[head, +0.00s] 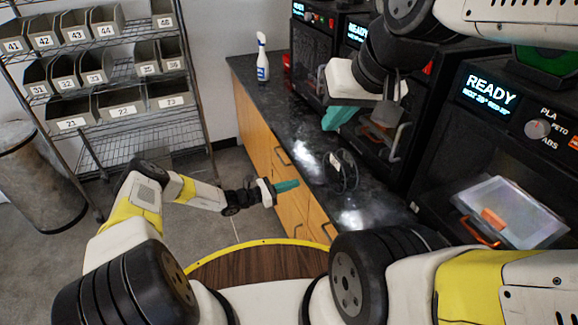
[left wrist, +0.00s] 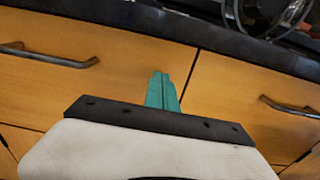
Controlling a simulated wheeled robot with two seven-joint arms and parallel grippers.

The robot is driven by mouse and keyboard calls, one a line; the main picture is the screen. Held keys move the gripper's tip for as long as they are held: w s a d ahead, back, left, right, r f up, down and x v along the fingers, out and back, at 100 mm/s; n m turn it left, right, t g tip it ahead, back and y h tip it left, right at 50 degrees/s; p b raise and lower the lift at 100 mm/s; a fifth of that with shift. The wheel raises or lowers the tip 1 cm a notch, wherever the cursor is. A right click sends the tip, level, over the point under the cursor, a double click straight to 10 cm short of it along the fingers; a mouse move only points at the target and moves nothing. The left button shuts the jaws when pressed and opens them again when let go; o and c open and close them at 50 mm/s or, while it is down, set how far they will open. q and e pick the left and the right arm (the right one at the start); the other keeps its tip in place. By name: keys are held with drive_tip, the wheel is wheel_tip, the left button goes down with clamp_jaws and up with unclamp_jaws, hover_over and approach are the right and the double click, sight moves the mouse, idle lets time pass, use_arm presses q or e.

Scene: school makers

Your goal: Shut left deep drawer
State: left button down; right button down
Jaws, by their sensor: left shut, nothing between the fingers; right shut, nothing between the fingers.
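The cabinet's wooden drawer fronts (head: 291,200) run below the dark countertop. In the left wrist view, an upper left front (left wrist: 110,75) with a dark bar handle (left wrist: 50,55) and an upper right front (left wrist: 230,95) with its own handle (left wrist: 290,106) sit side by side. Part of a lower front (left wrist: 22,142) shows at the lower left; my wrist hides most of it, so I cannot tell how far it stands out. My left gripper (head: 287,186), with teal fingers (left wrist: 162,90), is shut and empty by the fronts; contact is unclear. My right gripper (head: 338,117) is shut and empty above the countertop.
The countertop (head: 300,130) holds a spray bottle (head: 262,58), a dark spool (head: 343,170) and several black printers (head: 500,100). A wire shelf with grey bins (head: 75,67) and a grey trash can (head: 38,185) stand at the left. Floor is clear between shelf and cabinet.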

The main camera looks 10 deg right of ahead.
use_arm(q)
drive_tip(key=v, duration=1.2)
drive_tip(key=s+a+r+m+g+y, duration=0.25)
drive_tip(key=r+m, duration=0.25)
drive_tip(key=r, duration=0.5)
drive_tip(key=s+a+r+m+g+y, duration=0.15)
drive_tip(key=s+r+m+y, duration=0.3)
drive_tip(key=r, duration=0.65)
drive_tip(key=s+a+r+m+g+y, duration=0.1)
drive_tip(key=s+a+r+m+y, duration=0.15)
drive_tip(key=r+m, duration=0.55)
drive_tip(key=s+a+r+m+t+y, duration=0.2)
drive_tip(key=s+a+r+t, duration=0.1)
drive_tip(key=s+r, duration=0.6)
drive_tip(key=s+a+r+m+t+y, duration=0.2)
drive_tip(key=s+a+r, duration=0.3)
drive_tip(key=s+r, duration=0.4)
drive_tip(key=shift+s+a+t+y, duration=0.25)
drive_tip(key=shift+s+t+y, duration=0.5)
drive_tip(key=shift+t+y, duration=0.1)
drive_tip(key=shift+r, duration=0.1)
